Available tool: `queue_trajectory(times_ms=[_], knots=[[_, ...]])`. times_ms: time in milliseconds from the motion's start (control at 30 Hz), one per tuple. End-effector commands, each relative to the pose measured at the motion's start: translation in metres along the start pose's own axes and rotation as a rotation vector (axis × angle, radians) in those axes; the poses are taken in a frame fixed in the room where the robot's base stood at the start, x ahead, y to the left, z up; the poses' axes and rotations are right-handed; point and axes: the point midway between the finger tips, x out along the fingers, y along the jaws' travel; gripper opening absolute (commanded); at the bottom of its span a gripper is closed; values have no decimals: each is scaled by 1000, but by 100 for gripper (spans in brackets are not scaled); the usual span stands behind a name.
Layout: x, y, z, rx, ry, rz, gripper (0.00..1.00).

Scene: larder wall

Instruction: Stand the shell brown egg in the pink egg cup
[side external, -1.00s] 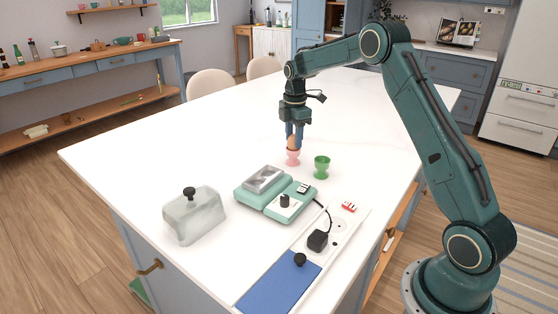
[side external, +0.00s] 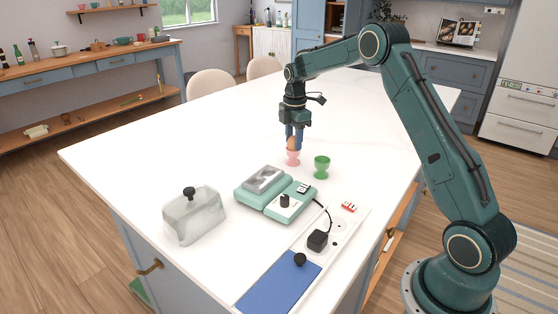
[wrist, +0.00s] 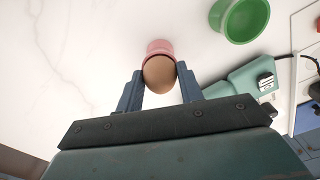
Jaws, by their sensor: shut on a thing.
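The shell brown egg (side external: 293,144) is between the fingers of my gripper (side external: 295,146), which is shut on it. The egg also shows in the wrist view (wrist: 159,74), with a fingertip on each side. The pink egg cup (side external: 293,158) stands upright on the white worktop directly below the egg. In the wrist view the pink cup's rim (wrist: 160,46) shows just behind the egg, which hides most of it. The egg's lower end is at or in the cup's mouth; I cannot tell whether it rests on the cup.
A green egg cup (side external: 322,167) stands close on the right. A mint-green device (side external: 262,203) with a steel top is in front, with a cable to a black plug (side external: 317,240). A lidded butter dish (side external: 193,215) stands front left. The worktop behind and left is clear.

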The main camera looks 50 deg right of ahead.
Motion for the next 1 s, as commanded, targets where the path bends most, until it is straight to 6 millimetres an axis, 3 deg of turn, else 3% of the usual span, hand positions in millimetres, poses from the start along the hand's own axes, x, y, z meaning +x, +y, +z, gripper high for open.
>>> queue_trajectory(times_ms=[33,133,167,667,1000], knots=[[3,-1,0,1,0,-7,41],[2,-1,0,1,0,-6,60],[2,-1,0,1,0,-6,62],[-8,0,0,0,0,-1,62],[-51,0,0,0,0,0,62]])
